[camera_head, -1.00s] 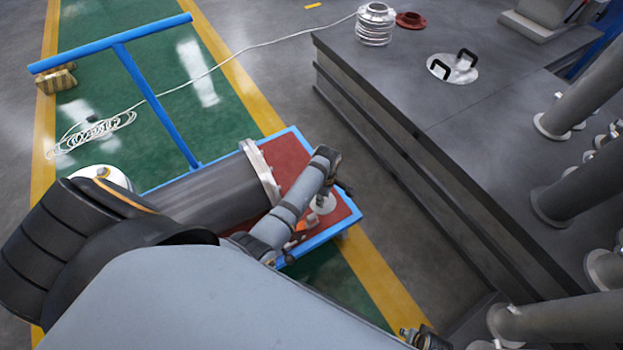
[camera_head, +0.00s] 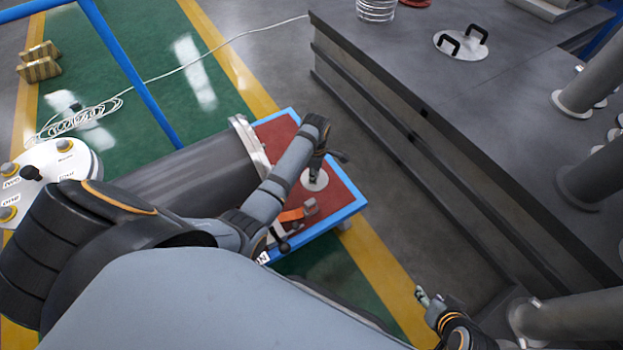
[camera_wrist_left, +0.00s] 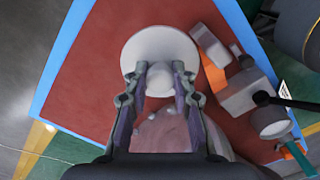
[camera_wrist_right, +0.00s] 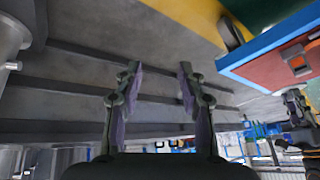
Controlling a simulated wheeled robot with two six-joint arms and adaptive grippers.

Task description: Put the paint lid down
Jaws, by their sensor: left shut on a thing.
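The paint lid (camera_head: 313,184) is a pale round disc with a knob in its middle. It is over the red top of a blue-framed cart (camera_head: 345,190), and I cannot tell whether it touches that top. My left gripper (camera_head: 316,166) is shut on the lid's knob from above. In the left wrist view the lid (camera_wrist_left: 160,38) lies flat between and beyond the fingertips (camera_wrist_left: 158,78). My right gripper (camera_head: 430,298) is low at the right, away from the cart. In the right wrist view its fingers (camera_wrist_right: 159,70) are apart with nothing between them.
An orange tool (camera_head: 291,215) and a grey part (camera_head: 311,207) lie on the cart near the lid. A large grey cylinder (camera_head: 190,180) with a flange is at the left. A dark block with a handled plate (camera_head: 461,43) stands right of the cart, across a floor gap.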

